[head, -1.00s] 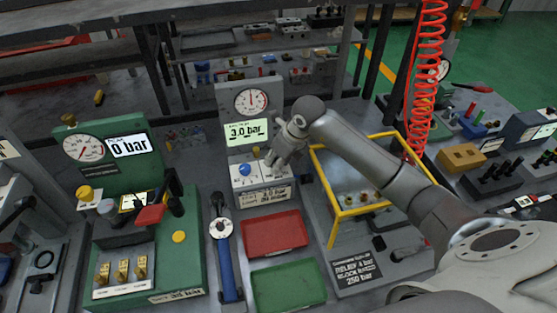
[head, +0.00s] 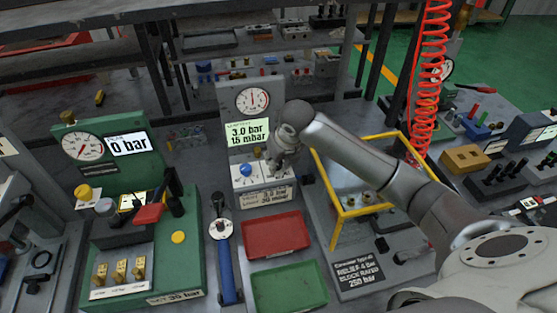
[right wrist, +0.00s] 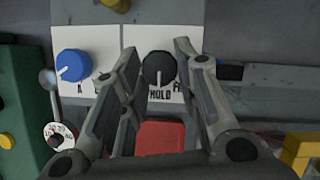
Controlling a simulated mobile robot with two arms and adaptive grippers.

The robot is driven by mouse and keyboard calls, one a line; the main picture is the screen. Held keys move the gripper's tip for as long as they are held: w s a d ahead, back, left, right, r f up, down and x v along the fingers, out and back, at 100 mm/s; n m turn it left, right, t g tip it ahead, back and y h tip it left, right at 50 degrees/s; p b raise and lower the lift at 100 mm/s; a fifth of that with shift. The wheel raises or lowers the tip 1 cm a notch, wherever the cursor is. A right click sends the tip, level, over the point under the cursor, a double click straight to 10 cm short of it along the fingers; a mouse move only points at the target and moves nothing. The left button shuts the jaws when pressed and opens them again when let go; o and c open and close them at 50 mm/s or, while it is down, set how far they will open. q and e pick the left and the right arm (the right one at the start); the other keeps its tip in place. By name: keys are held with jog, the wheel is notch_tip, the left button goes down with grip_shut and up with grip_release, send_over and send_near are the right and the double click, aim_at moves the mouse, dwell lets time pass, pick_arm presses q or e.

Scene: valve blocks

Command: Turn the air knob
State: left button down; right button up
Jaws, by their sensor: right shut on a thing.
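The tester panel (head: 240,190) stands in the middle of the bench in the head view. It carries a blue knob (head: 246,171), which also shows at the left in the right wrist view (right wrist: 73,65) above a label letter "A". A black knob (right wrist: 159,68) sits to its right, near a "HOLD" label. My right gripper (head: 276,167) reaches the panel from the right. Its fingers (right wrist: 157,50) are shut on the black knob, one on each side. The blue knob is outside the fingers. The panel's display (head: 247,132) reads 3.0 bar and about 15 mbar. My left gripper is not in view.
A red tray (head: 276,236) and a green tray (head: 288,288) lie in front of the panel. A green gauge station (head: 190,262) stands at the left. A yellow frame (head: 334,230) stands to the right, close under my right arm.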

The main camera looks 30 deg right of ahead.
jog(key=o, duration=1)
jog(key=v, duration=1.2)
